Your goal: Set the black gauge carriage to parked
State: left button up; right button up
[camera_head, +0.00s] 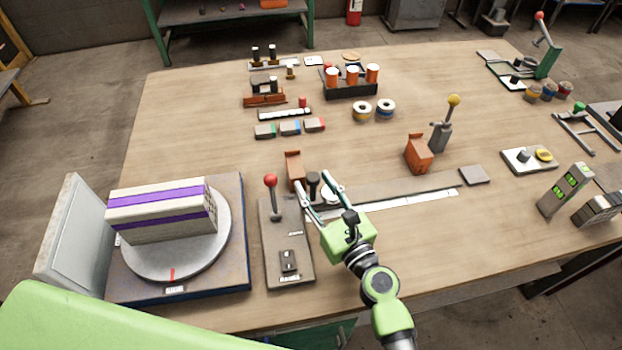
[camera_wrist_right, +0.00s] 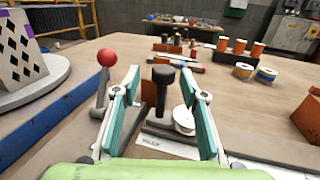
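The black gauge carriage shows as an upright black knob (camera_head: 313,180) at the left end of a long grey rail (camera_head: 400,187). It also shows in the right wrist view (camera_wrist_right: 163,95), with a white round piece (camera_wrist_right: 184,120) beside it on the right. My right gripper (camera_head: 316,184) is open. In the right wrist view its two teal-padded fingers (camera_wrist_right: 163,78) stand left and right of the knob, with clear gaps on both sides. I cannot tell how far the knob lies between the pads. A small label (camera_wrist_right: 150,142) lies in front, too small to read. My left gripper is not in view.
A red-knobbed lever on a grey plate (camera_head: 272,225) stands just left of the right gripper. Orange blocks stand behind the rail, one near its left end (camera_head: 293,168), one near its middle (camera_head: 418,155). A turntable (camera_head: 160,262) carries a striped hollow brick (camera_head: 165,212).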

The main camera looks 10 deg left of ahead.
jog(key=v, duration=0.9)
jog(key=shift+s, duration=0.2)
jog(key=shift+d, duration=0.15)
